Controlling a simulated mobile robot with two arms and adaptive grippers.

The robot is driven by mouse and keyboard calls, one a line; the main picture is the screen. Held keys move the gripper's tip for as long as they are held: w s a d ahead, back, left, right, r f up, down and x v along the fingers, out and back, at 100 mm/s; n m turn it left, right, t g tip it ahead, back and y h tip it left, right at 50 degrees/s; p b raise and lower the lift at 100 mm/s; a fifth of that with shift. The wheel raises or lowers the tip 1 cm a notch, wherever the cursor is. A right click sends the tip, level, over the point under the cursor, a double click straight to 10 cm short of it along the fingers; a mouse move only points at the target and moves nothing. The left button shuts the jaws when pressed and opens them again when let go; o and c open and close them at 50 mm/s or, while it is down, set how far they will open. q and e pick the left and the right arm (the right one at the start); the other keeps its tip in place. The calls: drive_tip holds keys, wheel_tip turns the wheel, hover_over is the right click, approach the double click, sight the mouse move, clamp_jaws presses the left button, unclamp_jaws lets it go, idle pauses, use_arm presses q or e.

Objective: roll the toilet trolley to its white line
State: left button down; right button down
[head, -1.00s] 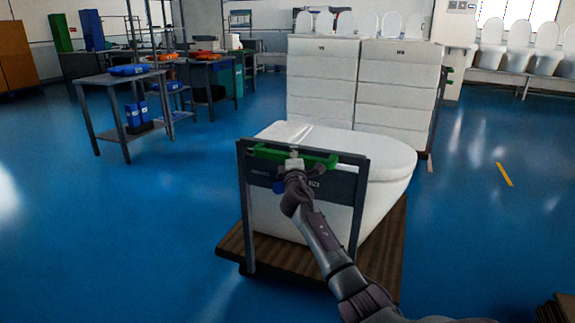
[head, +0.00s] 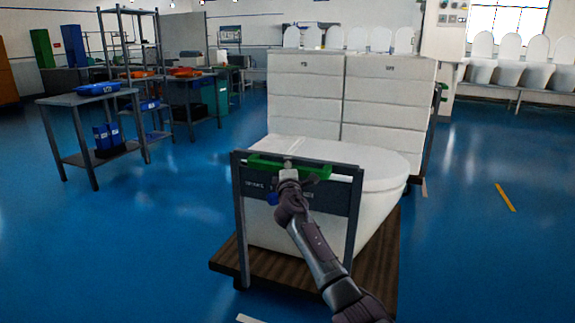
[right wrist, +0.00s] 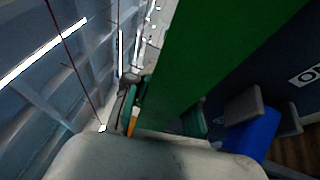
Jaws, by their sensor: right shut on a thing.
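The toilet trolley (head: 300,274) has a brown wooden-look base and a dark grey upright frame. A white toilet (head: 375,185) with its lid shut lies on it behind the frame. My right gripper (head: 289,178) is shut on the green handle (head: 262,163) at the top of the frame, partly covering it. In the right wrist view the green handle (right wrist: 215,60) runs large and close, with a blue part (right wrist: 257,133) beside it.
A tall stack of white boxes (head: 305,100) stands close behind the toilet. A grey table (head: 92,98) with blue bins is at the left. Several toilets (head: 520,72) line a bench at the back right. Blue floor is open left and right; an orange line (head: 505,197) lies right.

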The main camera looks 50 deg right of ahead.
drive_tip(key=shift+d+f+g, duration=0.3)
drive_tip(key=shift+d+f, duration=0.2)
drive_tip(key=shift+f, duration=0.05)
drive_tip(key=c, duration=1.3)
unclamp_jaws()
drive_tip(key=shift+s, duration=0.1)
drive_tip(key=o, duration=0.4)
drive_tip(key=shift+s+d+r, duration=0.1)
drive_tip(key=shift+d, duration=0.15)
drive_tip(key=shift+a+r, duration=0.2)
drive_tip(key=shift+w, duration=0.2)
drive_tip(key=shift+s+a, duration=0.15)
drive_tip(key=shift+a, duration=0.05)
drive_tip(key=v, duration=1.1)
drive_tip(key=shift+s+a+f, duration=0.1)
drive_tip(key=shift+s+f, duration=0.15)
drive_tip(key=shift+f, duration=0.05)
